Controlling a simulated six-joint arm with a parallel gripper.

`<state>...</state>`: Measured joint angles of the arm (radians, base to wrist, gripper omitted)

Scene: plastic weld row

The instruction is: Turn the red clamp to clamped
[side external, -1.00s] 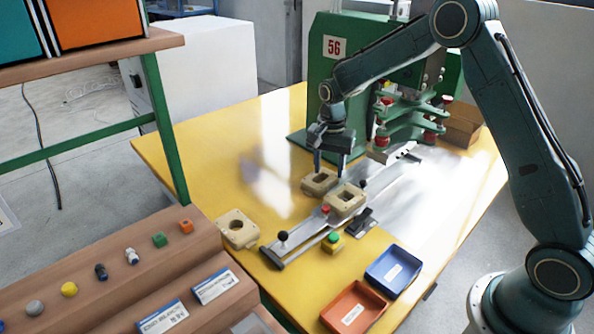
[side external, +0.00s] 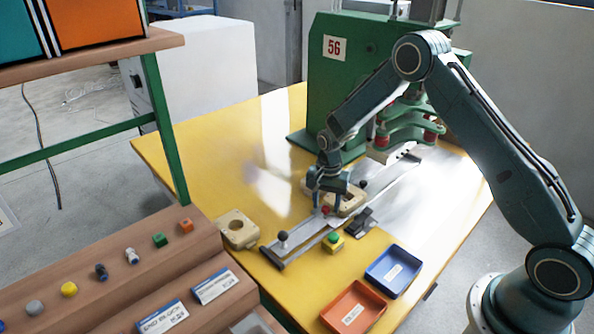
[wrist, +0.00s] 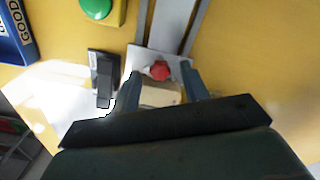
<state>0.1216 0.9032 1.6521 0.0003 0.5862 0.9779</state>
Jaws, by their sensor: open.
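The red clamp (side external: 325,210) is a small red knob on the grey metal slide, at the near end of a beige housing (side external: 352,203). In the wrist view the red clamp (wrist: 160,70) shows between my fingers, on a light metal plate. My gripper (side external: 326,206) is open and low over the slide, with a finger on either side of the knob. In the wrist view my gripper (wrist: 160,88) shows a gap between each finger and the knob. Contact cannot be told. My gripper partly hides the housing and the knob's surroundings.
A black lever block (side external: 360,222) and a green button (side external: 334,238) stand right of the slide. A black ball handle (side external: 282,236) rises at its near end. A loose beige housing (side external: 237,230) lies left. Blue (side external: 393,270) and orange (side external: 354,306) trays stand in front; the green press (side external: 350,80) behind.

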